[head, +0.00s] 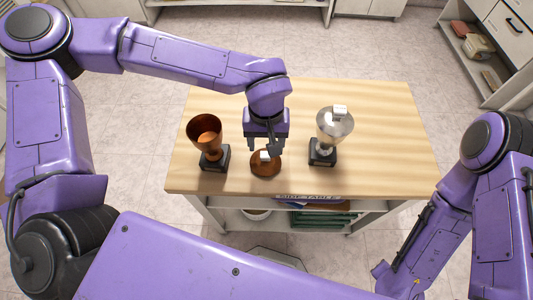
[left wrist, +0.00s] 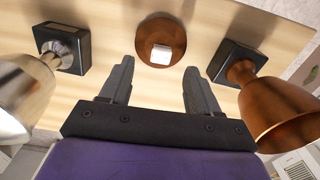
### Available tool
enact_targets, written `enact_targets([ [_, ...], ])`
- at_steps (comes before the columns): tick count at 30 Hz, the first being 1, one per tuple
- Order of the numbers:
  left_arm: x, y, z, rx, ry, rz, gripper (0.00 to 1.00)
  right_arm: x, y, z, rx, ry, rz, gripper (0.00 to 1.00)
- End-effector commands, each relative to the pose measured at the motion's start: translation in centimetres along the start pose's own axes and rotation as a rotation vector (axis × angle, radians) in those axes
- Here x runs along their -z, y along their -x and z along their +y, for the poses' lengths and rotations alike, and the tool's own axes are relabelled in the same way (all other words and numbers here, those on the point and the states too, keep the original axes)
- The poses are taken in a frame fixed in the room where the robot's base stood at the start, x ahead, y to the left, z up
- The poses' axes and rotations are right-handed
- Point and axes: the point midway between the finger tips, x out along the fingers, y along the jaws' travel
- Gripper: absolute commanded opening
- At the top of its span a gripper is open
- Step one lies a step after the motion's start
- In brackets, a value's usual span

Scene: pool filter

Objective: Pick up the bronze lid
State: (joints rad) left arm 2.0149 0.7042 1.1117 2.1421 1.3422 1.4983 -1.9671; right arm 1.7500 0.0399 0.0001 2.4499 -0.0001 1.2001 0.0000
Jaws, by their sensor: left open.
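The bronze lid (head: 262,168) is a round brown disc with a pale square knob, lying on the wooden table near its front edge. It also shows in the left wrist view (left wrist: 160,33), just beyond and between my fingertips. My left gripper (head: 265,148) is open and empty, pointing down over the lid; its fingers (left wrist: 158,80) are spread in the left wrist view and do not touch the knob. A bronze cup (head: 206,130) on a black base stands left of the lid, open on top. My right arm shows at the right, but its gripper is out of view.
A silver cup (head: 333,125) on a black base stands right of the lid, with a silver lid and pale knob on top. The wooden table (head: 395,140) is clear at the right and back. A shelf below it holds dark green items (head: 322,220).

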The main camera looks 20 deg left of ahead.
Motion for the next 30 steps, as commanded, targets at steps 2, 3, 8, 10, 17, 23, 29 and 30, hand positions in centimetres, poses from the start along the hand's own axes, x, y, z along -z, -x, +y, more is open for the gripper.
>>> enact_targets([
  [2, 0.0, -1.2, 0.2, 0.001, -0.006, -0.001, 0.62, 0.0, 0.0, 0.0, 0.000, 0.000, -0.001, 0.43],
  [3, 0.0, -1.6, 0.3, 0.000, -0.007, -0.001, 0.62, 0.0, 0.0, 0.0, 0.000, 0.000, -0.001, 0.43],
  [8, 0.3, -3.9, -0.2, 0.002, -0.006, -0.003, 0.62, 0.2, 0.5, 0.1, 0.000, 0.000, 0.000, 0.43],
  [10, 0.5, -5.2, -0.4, 0.002, -0.005, -0.003, 0.62, 0.3, 0.7, 0.1, 0.000, 0.000, 0.000, 0.43],
  [17, 0.6, -7.1, -0.4, 0.000, -0.004, 0.002, 0.62, 0.3, 0.7, 0.1, 0.000, 0.000, 0.000, 0.43],
  [23, 0.6, -7.1, -0.5, 0.000, -0.003, 0.002, 0.39, 0.3, 0.6, 0.1, 0.000, 0.000, 0.000, 0.43],
  [29, 0.6, -7.0, -0.5, 0.000, -0.002, 0.002, 0.06, 0.3, 0.6, 0.1, 0.000, 0.000, 0.000, 0.43],
  [30, 0.6, -7.0, -0.5, 0.000, -0.002, 0.002, 0.06, 0.3, 0.6, 0.1, 0.000, 0.000, 0.000, 0.43],
])
